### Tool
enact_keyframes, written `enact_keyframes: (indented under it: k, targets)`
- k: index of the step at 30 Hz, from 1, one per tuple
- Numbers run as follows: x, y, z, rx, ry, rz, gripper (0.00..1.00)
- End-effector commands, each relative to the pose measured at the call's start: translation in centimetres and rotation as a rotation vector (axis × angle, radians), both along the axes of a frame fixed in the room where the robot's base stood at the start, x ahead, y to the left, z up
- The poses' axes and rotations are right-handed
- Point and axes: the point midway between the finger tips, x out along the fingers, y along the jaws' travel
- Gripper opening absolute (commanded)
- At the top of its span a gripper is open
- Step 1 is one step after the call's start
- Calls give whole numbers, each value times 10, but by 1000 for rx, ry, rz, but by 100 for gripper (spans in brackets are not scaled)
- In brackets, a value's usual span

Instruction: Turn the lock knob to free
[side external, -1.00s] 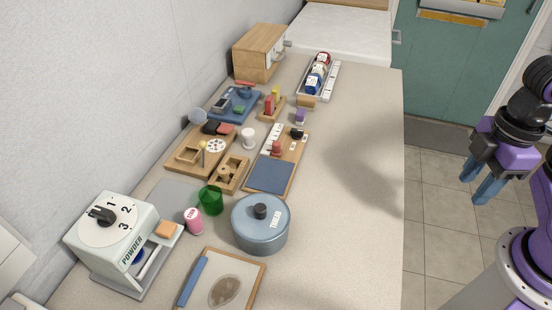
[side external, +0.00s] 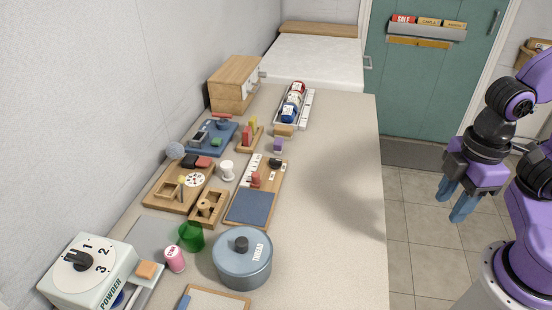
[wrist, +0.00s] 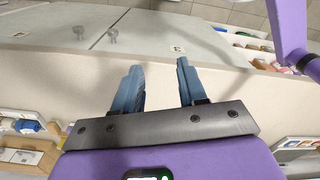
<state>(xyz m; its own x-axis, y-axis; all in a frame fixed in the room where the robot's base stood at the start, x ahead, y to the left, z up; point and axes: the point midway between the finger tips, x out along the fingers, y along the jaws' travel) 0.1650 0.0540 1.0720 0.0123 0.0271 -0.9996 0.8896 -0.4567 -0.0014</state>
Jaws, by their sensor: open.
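A wooden box (side external: 233,88) stands at the back left of the worktop against the wall. Its front carries a white plate (side external: 251,76) with a small grey fitting. I cannot tell whether this fitting is the lock knob, or read its setting. A white powder dispenser (side external: 118,262) at the front left has a round dial marked 1, 2, 3 with a black knob (side external: 76,262). My gripper (side external: 456,198) hangs over the floor right of the worktop, apart from everything on it. In the wrist view my gripper (wrist: 158,82) is open, with nothing between its blue fingers.
A blue-grey thread pot (side external: 243,268), a green cup (side external: 191,237) and a pink tin (side external: 175,259) stand near the front. Several wooden trays and boards lie behind them. A rack of rolls (side external: 293,103) stands at the back. The worktop's right strip (side external: 345,190) is clear.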

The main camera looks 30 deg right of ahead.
Motion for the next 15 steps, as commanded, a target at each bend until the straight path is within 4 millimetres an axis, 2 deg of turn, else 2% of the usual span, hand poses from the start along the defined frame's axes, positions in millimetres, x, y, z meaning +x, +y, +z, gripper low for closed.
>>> enact_keyframes:
  k: [5,15]
  targets:
    - [26,21,10,-1,0,-22,42]
    - [134,88,41,-10,2,-103,42]
